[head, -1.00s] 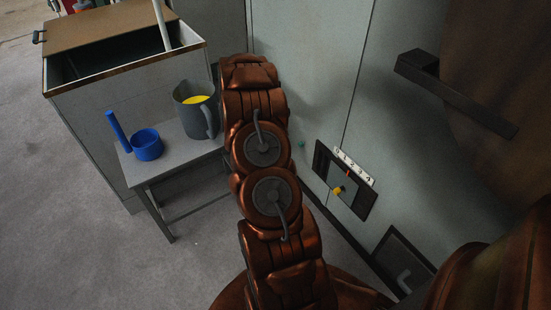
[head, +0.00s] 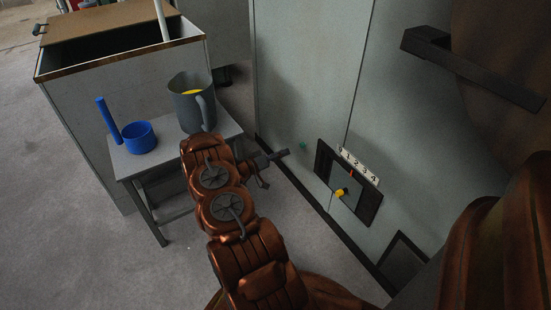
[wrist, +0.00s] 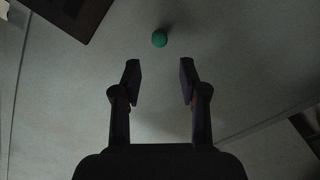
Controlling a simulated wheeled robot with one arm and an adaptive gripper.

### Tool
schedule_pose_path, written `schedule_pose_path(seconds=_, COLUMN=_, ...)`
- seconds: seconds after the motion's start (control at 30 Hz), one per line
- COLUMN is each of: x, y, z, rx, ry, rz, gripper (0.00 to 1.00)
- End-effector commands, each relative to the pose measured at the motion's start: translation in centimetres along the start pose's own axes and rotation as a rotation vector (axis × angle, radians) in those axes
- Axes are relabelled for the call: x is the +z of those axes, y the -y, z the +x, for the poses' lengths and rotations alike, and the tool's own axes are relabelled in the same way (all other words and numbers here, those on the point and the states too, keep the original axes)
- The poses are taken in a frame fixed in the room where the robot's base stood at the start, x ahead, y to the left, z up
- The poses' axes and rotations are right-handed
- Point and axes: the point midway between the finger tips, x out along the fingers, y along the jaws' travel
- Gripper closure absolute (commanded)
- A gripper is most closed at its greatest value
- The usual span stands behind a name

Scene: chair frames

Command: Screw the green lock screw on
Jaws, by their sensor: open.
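The green lock screw (head: 302,147) is a small green knob on the pale wall panel, left of the dark-framed opening. In the wrist view the green lock screw (wrist: 160,39) shows as a round green head, beyond my fingertips and centred between them. My gripper (head: 276,158) points right toward the wall in the head view. In the wrist view my gripper (wrist: 160,80) is open, with nothing between its two fingers. A gap shows between the fingertips and the screw.
A dark-framed opening (head: 373,209) with a yellow knob (head: 340,192) and a numbered strip (head: 357,167) is right of the screw. A small table (head: 172,158) holds a grey jug (head: 190,105) and a blue dipper (head: 139,139) at left. A dark bar (head: 470,70) juts out at upper right.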

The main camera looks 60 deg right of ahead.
Motion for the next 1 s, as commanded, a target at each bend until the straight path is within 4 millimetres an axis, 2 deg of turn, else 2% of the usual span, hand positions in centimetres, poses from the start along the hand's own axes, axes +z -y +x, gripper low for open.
schedule_pose_path(seconds=0.27, x=0.3, y=-0.1, z=1.2, rx=0.02, ry=-0.001, rz=-0.005, gripper=0.57)
schedule_pose_path(seconds=0.7, x=0.5, y=-0.1, z=6.2, rx=0.016, ry=0.0, rz=-0.005, gripper=0.57)
schedule_pose_path(seconds=1.0, x=0.4, y=-0.1, z=8.5, rx=0.016, ry=-0.001, rz=-0.005, gripper=0.57)
